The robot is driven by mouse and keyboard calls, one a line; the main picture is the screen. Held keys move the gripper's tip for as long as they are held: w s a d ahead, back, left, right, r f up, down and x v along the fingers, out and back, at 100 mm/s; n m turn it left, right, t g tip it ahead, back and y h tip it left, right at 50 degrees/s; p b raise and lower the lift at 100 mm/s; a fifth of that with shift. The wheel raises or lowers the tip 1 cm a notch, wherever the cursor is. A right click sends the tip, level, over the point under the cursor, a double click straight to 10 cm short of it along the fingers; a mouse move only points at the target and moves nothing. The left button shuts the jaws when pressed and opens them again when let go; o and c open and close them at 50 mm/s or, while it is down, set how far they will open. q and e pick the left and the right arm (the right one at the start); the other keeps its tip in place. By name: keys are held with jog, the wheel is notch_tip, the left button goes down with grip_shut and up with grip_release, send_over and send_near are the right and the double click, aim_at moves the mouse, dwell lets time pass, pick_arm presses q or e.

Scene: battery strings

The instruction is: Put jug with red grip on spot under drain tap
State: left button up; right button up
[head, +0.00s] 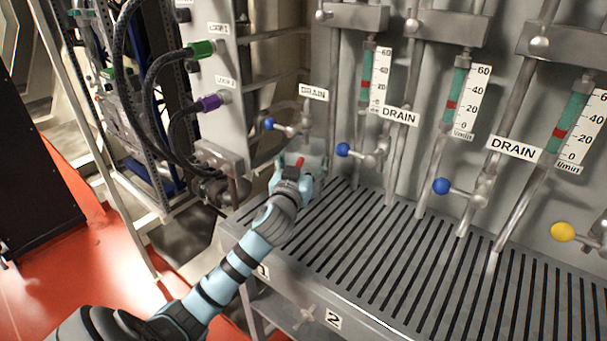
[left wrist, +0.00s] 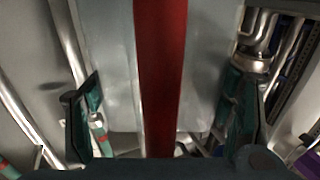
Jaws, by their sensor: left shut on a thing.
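The jug (head: 316,160) is a pale grey, see-through vessel with a red grip (head: 300,162). It is at the far left end of the slotted grate, below the leftmost drain tap (head: 290,128) with a blue knob. My left gripper (head: 297,172) is shut on the jug and hides most of it. In the left wrist view the red grip (left wrist: 160,75) runs down the middle between the two green-edged fingers, with the jug's pale wall (left wrist: 110,60) behind. I cannot tell whether the jug's base touches the grate. My right gripper is not in view.
The slotted grate (head: 345,238) is bare to the right. More drain taps with blue knobs (head: 441,186) and a yellow knob (head: 563,231) stand over it. Left of the jug are a panel with green and purple connectors (head: 210,102) and dark hoses.

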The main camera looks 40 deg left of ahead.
aim_at(304, 172)
pick_arm(q)
notch_tip(304, 172, down, 3)
jog(key=shift+s+b, duration=0.1)
jog(key=shift+b, duration=0.35)
jog(key=shift+r, duration=0.1)
jog(key=o, duration=1.2)
jog(key=p+v, duration=0.1)
jog(key=v, duration=1.1)
jog(key=shift+s, duration=0.1)
